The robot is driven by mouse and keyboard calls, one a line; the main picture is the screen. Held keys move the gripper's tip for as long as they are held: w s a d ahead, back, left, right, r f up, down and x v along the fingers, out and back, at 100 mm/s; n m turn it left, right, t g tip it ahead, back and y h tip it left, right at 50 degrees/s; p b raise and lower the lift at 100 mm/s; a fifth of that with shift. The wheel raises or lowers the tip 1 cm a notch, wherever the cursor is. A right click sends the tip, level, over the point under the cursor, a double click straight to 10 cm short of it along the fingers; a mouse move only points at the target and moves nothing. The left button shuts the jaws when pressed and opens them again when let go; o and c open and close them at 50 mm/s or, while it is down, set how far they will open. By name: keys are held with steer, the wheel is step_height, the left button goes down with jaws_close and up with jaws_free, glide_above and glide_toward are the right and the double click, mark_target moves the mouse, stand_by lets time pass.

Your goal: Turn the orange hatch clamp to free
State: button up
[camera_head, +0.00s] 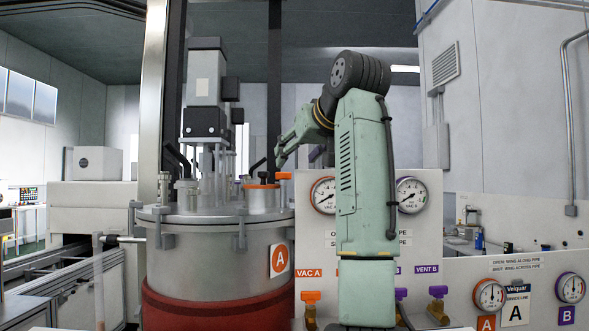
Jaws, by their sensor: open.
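The orange hatch clamp (283,176) shows as a small orange block at the right of the hatch (262,187), on top of the steel vessel marked A. The hatch has an orange rim. My green arm reaches from the right over the vessel lid. My gripper (272,166) is small and dark in this view, just above and left of the orange clamp. It is open. I cannot tell whether its fingers touch the clamp or stand around it.
The vessel lid (180,213) carries a motor column (206,90), sight tubes, dark handles and grey edge clamps. A gauge panel (425,240) with orange and purple valves stands right of the vessel. A lower panel (470,262) has two more gauges.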

mark_target(282, 179)
steer(key=p+x, duration=0.2)
steer(key=x, duration=0.6)
steer(key=shift+w+a+f, duration=0.1)
steer(key=shift+w+a, duration=0.05)
steer(key=shift+w, duration=0.15)
steer(key=shift+c, duration=0.5)
steer(key=c, duration=1.1)
